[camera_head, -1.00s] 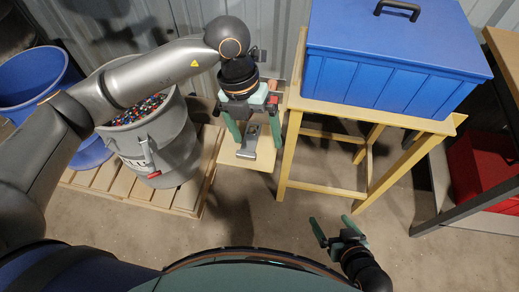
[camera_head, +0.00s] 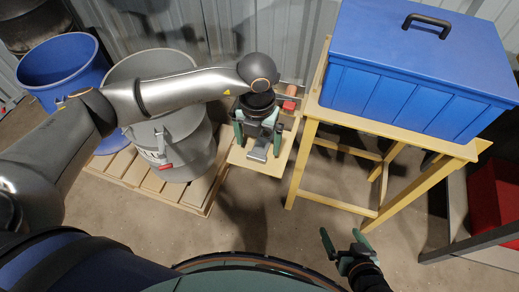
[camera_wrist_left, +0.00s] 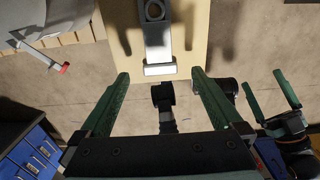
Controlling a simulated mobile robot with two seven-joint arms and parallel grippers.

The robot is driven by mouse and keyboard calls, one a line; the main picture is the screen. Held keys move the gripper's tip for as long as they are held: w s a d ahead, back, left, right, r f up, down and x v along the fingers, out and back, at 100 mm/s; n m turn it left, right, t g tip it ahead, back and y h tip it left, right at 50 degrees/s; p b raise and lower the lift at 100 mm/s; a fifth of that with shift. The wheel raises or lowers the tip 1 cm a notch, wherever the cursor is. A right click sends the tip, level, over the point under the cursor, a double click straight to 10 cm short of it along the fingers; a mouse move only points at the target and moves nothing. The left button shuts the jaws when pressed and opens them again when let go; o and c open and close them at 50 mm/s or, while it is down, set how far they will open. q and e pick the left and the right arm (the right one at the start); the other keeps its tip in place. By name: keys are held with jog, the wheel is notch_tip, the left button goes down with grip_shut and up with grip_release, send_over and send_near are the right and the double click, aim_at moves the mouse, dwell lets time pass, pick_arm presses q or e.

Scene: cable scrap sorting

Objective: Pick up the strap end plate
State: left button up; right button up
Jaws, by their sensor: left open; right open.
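The strap end plate (camera_head: 257,152) is a grey metal piece lying on a small pale wooden board (camera_head: 283,158). My left gripper (camera_head: 258,140) is open above it, and its body hides the plate's far part in the head view. In the left wrist view the plate (camera_wrist_left: 157,38) runs up out of the top edge, with a hole at its top and a wider bar at its near end. That bar lies just beyond the gap between my open left fingers (camera_wrist_left: 160,76). My right gripper (camera_head: 344,240) is open and empty, low over the floor.
A yellow wooden stand (camera_head: 401,142) with a lidded blue box (camera_head: 400,97) is right of the board. A grey bin (camera_head: 190,150) on a pallet (camera_head: 124,165) and a blue bin (camera_head: 63,68) stand left. A red object (camera_head: 290,98) shows behind the board. The front floor is clear.

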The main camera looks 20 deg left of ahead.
aim_at(258, 153)
pick_arm(q)
notch_tip(258, 153, down, 4)
jog(key=shift+f, duration=0.1)
jog(key=c, duration=1.4)
jog(key=shift+c, duration=0.4)
jog(key=shift+r, duration=0.2)
